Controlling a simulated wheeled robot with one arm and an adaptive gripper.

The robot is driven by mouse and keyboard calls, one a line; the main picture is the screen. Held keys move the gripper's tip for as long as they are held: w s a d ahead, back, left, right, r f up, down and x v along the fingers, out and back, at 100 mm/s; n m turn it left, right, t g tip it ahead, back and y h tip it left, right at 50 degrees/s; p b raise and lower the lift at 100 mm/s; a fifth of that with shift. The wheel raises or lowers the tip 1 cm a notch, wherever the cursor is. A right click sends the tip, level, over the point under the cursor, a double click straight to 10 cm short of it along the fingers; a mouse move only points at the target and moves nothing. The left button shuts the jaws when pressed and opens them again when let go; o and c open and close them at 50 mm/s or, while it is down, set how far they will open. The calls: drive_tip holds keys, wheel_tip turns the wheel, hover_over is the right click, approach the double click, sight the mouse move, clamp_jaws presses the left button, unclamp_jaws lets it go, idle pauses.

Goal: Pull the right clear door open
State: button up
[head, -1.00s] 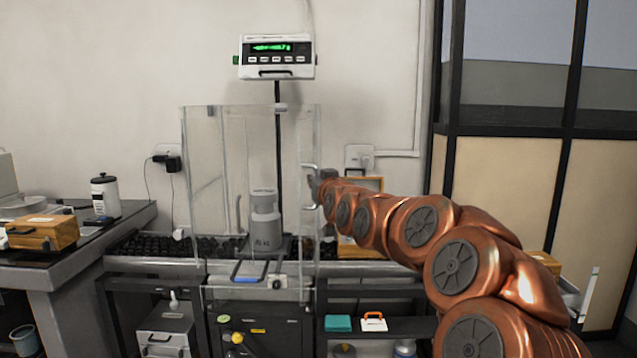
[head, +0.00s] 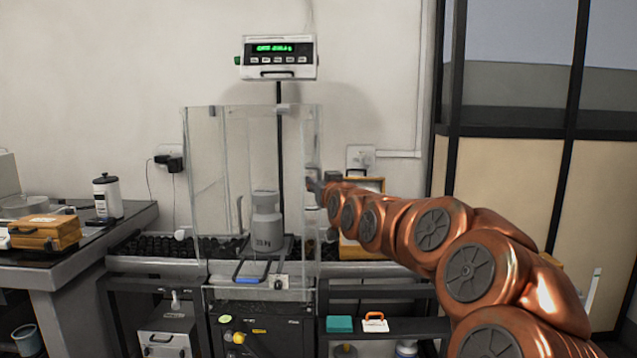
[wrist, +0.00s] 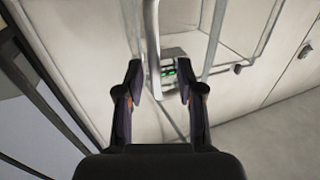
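The clear door (head: 302,220) is the right side of a transparent box around the scale. It looks shut in the head view. Its pale vertical handle (wrist: 154,50) shows in the wrist view between my spread fingers, nearer the left one. My gripper (wrist: 159,72) is open, and I see no finger clearly pressing on the handle. In the head view my gripper (head: 316,187) is at the right side of the box at handle height, small and partly hidden by my arm. The handle is hard to make out there.
A grey weight (head: 265,222) stands inside the box. A display (head: 277,58) on a pole rises behind it. A side table (head: 60,275) stands at left.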

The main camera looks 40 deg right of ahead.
drive_tip(key=v, duration=1)
drive_tip(key=shift+s, duration=0.3)
drive_tip(key=shift+a+r, duration=0.1)
drive_tip(key=s+a+f+n+g+y, duration=0.2)
drive_tip(key=s+a+f+g+y, duration=0.15)
drive_tip(key=a+f, duration=0.65)
drive_tip(key=s+a+f+n+g+y, duration=0.15)
drive_tip(key=a+f+g, duration=0.35)
drive_tip(key=a+f, duration=0.5)
drive_tip(key=s+a+f+g+y, duration=0.1)
drive_tip(key=s+a+f+g, duration=0.4)
drive_tip(key=s+f, duration=0.55)
drive_tip(key=s+a+f+g, duration=0.1)
drive_tip(key=s+g, duration=0.2)
drive_tip(key=s, duration=0.6)
drive_tip(key=s+a+f+g, duration=0.2)
drive_tip(key=s+g, duration=0.1)
drive_tip(key=s, duration=0.6)
drive_tip(key=s+p+v, duration=0.2)
drive_tip(key=p+v, duration=0.9)
drive_tip(key=s+r+p+v, duration=0.1)
drive_tip(key=s+p+v, duration=0.1)
drive_tip(key=p+v, duration=0.9)
drive_tip(key=shift+s+a+r, duration=0.25)
drive_tip(key=shift+s+r, duration=0.25)
drive_tip(key=shift+s, duration=0.15)
